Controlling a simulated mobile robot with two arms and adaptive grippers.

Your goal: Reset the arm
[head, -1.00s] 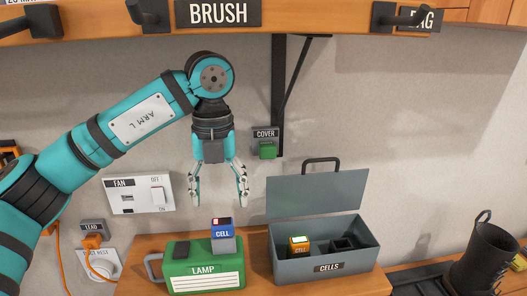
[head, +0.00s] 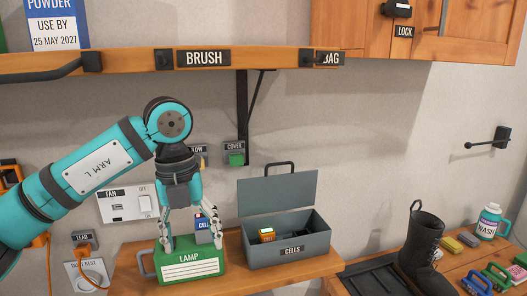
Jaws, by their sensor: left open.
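My left arm comes in from the left, bent at the elbow, with its gripper pointing down. The left gripper (head: 192,242) is open, its two fingers spread apart with nothing between them that I can see held. Its fingertips overlap the top of the green lamp (head: 190,266) in the head view; I cannot tell whether they touch it. A blue cell (head: 203,236) stands on the lamp, partly hidden behind the right-hand finger. My right gripper is not in view.
A grey open-lidded cells box (head: 258,255) with an orange cell (head: 266,235) stands right of the lamp on the wooden shelf. A fan switch panel (head: 126,204) is on the wall behind. A rail (head: 130,65) runs above the arm. A black boot (head: 421,243) stands right.

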